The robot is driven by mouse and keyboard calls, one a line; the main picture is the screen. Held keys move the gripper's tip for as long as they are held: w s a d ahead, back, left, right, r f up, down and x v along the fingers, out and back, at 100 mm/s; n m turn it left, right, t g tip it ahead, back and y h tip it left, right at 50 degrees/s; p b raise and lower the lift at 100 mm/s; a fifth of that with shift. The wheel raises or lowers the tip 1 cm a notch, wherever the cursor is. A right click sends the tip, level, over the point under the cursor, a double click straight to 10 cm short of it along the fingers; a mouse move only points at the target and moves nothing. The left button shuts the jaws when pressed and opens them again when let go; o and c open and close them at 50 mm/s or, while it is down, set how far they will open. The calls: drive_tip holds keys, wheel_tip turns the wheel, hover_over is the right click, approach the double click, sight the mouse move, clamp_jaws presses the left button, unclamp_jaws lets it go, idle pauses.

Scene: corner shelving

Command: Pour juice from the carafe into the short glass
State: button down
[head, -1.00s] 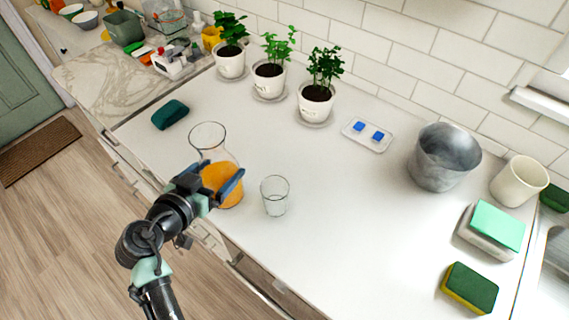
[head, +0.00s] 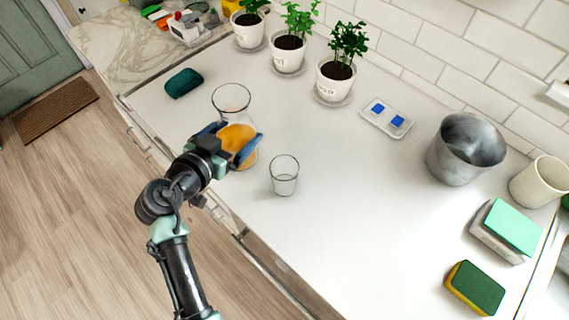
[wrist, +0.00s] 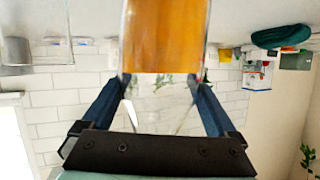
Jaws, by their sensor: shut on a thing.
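The glass carafe (head: 232,98) holds orange juice and stands close to upright at the counter's front edge. My gripper (head: 232,142) is shut around its body, one finger on each side. In the wrist view, which looks upside down, the carafe (wrist: 165,38) fills the space between the fingers of my gripper (wrist: 161,88), with the juice edge level. The short glass (head: 284,176) is clear, empty and upright on the counter, just right of the carafe and apart from it. I cannot tell whether the carafe's base touches the counter.
Several potted plants (head: 336,80) line the back wall. A small tray with blue pieces (head: 387,118), a metal pot (head: 465,150), a cream cup (head: 538,183) and sponges (head: 476,287) stand to the right. A dark green cloth-like item (head: 184,83) lies behind left. The counter's middle is clear.

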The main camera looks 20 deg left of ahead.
drive_tip(key=shift+r+m+t+y+b, duration=0.4)
drive_tip(key=shift+m+y+b, duration=0.35)
drive_tip(key=shift+m, duration=0.25)
drive_tip(key=shift+d+f+m+t+y+b, duration=0.15)
drive_tip(key=shift+m+t+y+b, duration=0.35)
drive_tip(key=shift+m+b, duration=0.6)
drive_tip(key=shift+f+m+y+b, duration=0.3)
drive_tip(key=shift+m+b, duration=0.4)
drive_tip(key=shift+b, duration=0.35)
drive_tip(key=m+b, duration=0.1)
drive_tip(key=b, duration=0.1)
drive_tip(key=a+f+m+t+y+b, duration=0.1)
drive_tip(key=b, duration=0.2)
drive_tip(key=shift+a+m+t, duration=0.1)
drive_tip(key=shift+m+t, duration=0.2)
drive_tip(key=shift+m, duration=0.1)
drive_tip(key=shift+r+m, duration=0.3)
drive_tip(key=shift+m, duration=0.2)
drive_tip(key=shift+r+m+t+b, duration=0.25)
drive_tip(key=shift+m+t+b, duration=0.05)
drive_tip(key=shift+m+b, duration=0.1)
drive_tip(key=shift+d+r+m+t+b, duration=0.3)
drive_tip(key=shift+r+m+b, duration=0.3)
drive_tip(key=shift+b, duration=0.75)
